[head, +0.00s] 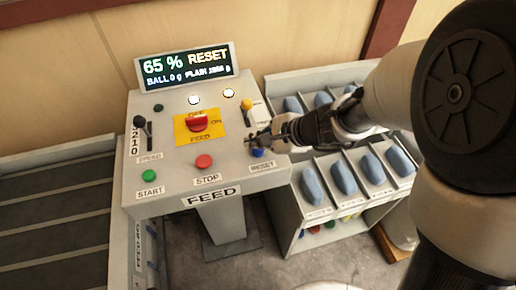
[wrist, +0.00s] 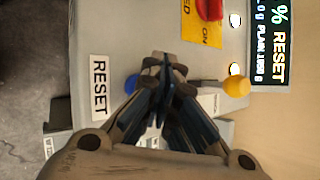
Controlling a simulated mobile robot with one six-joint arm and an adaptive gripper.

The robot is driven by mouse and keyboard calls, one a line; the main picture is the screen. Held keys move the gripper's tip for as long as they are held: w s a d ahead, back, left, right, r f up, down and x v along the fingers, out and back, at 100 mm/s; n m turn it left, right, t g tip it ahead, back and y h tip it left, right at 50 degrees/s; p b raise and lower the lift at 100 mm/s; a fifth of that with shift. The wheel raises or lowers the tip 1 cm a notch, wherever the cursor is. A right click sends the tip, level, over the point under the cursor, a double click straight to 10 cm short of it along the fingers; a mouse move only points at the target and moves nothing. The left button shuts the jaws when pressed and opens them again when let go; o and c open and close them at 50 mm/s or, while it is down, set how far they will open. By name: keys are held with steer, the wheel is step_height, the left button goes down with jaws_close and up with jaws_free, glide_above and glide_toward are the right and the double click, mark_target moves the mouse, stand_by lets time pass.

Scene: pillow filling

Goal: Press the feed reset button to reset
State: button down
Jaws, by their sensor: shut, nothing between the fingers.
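The blue reset button (head: 257,153) sits at the right front of the grey feed console (head: 140,185), above its RESET label (head: 262,166). In the wrist view the blue button (wrist: 131,84) shows just left of my fingers, partly hidden by them. My gripper (head: 252,140) is shut and empty, over the console's right side, close to the button. In the wrist view my gripper (wrist: 165,68) has its fingertips together, beside the button. I cannot tell whether they touch the console. The display (head: 186,64) reads 65 % RESET, BALL 0 g and a PLAIN weight.
A red STOP button (head: 204,161), a green START button (head: 149,176), a red switch (head: 199,122) on a yellow plate, a speed lever (head: 140,122) and a yellow-topped lever (head: 246,104) stand on the console. A rack (head: 310,165) of blue items stands at right, a conveyor (head: 60,215) at left.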

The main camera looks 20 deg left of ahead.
mark_target(257, 153)
steer(key=shift+f, duration=0.2)
stand_by(0.4)
steer(key=shift+f+b, duration=0.25)
steer(key=shift+b, duration=0.4)
steer(key=shift+f+b, duration=0.5)
steer(key=shift+b, duration=0.05)
stand_by(0.4)
steer(key=shift+r+p, duration=0.7)
steer(key=shift+r, duration=0.25)
steer(key=shift+r+p, duration=1.95)
steer(key=shift+r, duration=0.55)
